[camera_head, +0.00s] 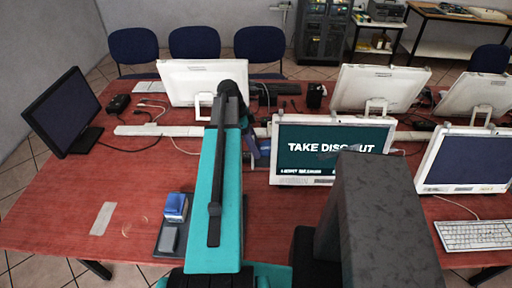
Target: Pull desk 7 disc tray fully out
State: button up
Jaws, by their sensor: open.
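A white all-in-one computer (300,165) stands right of centre on the red table. Its teal screen reads "TAKE DISC OUT", with part of the last word covered by a dark shape. A smaller line of text below is too small to read. No disc tray can be made out; the computer's lower right side is behind my grey column. No desk number is legible. My teal arm reaches up over the table, left of this computer. Blue and dark parts show between the arm and the screen, but I cannot make out my gripper or its fingers.
The red table (70,205) carries a black monitor (62,112) at left, more white computers behind (190,82) and at right (465,160), and a keyboard (475,236). A dark tray with a blue box (175,207) lies near the front. The front left is mostly clear.

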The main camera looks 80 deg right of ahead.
jog(key=shift+s+a+f, duration=0.1)
jog(key=shift+s+f, duration=0.15)
jog(key=shift+f, duration=0.3)
grip_shut()
jog(key=w+b, duration=0.1)
jog(key=w, duration=0.5)
jog(key=shift+w+a+b, duration=0.2)
jog(key=shift+a+b, duration=0.15)
jog(key=shift+a, duration=0.05)
grip_release()
jog(key=shift+r, duration=0.1)
